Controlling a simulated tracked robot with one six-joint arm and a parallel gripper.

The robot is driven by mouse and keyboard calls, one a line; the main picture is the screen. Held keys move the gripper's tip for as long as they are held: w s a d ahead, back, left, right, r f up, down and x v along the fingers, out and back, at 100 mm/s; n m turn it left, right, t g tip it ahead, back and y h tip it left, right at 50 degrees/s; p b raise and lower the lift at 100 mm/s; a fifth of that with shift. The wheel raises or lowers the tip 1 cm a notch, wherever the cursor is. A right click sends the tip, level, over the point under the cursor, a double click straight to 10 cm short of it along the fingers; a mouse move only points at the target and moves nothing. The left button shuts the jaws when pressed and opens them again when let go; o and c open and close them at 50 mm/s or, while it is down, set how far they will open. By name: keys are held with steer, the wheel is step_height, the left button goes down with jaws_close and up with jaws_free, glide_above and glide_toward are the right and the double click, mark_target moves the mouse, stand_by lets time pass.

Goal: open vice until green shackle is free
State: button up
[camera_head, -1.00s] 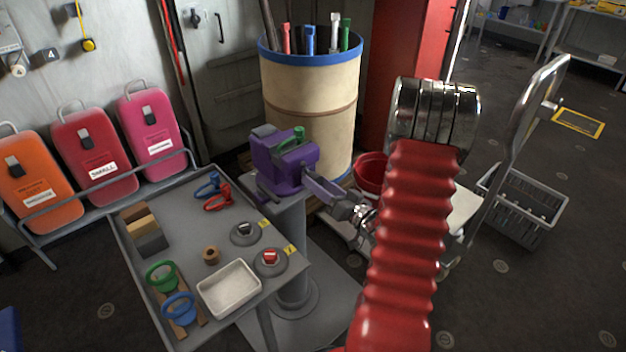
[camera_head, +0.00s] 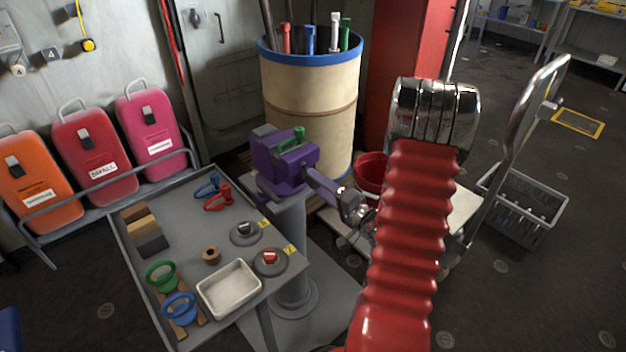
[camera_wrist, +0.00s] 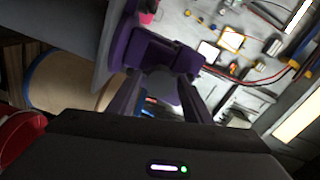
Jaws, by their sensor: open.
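The purple vice (camera_head: 280,168) stands on a grey pedestal beside the table. The green shackle (camera_head: 291,139) sits at the top of the vice, between its jaws; I cannot see how tightly it is held. My gripper (camera_head: 314,177) comes in from the right, its fingers at the vice's near end. In the wrist view my gripper (camera_wrist: 163,80) is open, its two fingers apart on either side of a purple part of the vice (camera_wrist: 165,52). Contact cannot be made out. The vice handle is not clearly visible, and the shackle is not recognisable in the wrist view.
The grey table (camera_head: 185,225) holds a white tray (camera_head: 229,288), blue and red shackles, green and blue rings, and blocks. A beige barrel (camera_head: 308,105) with a blue rim stands behind the vice. A red bucket (camera_head: 370,170) is near my arm. Cases stand at left.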

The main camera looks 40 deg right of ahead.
steer(key=m, duration=0.3)
steer(key=shift+m, duration=0.4)
steer(key=shift+c, duration=0.3)
jaws_close()
steer(key=shift+n, duration=4.5)
steer(key=shift+o, duration=0.3)
jaws_free()
steer(key=shift+s, duration=0.15)
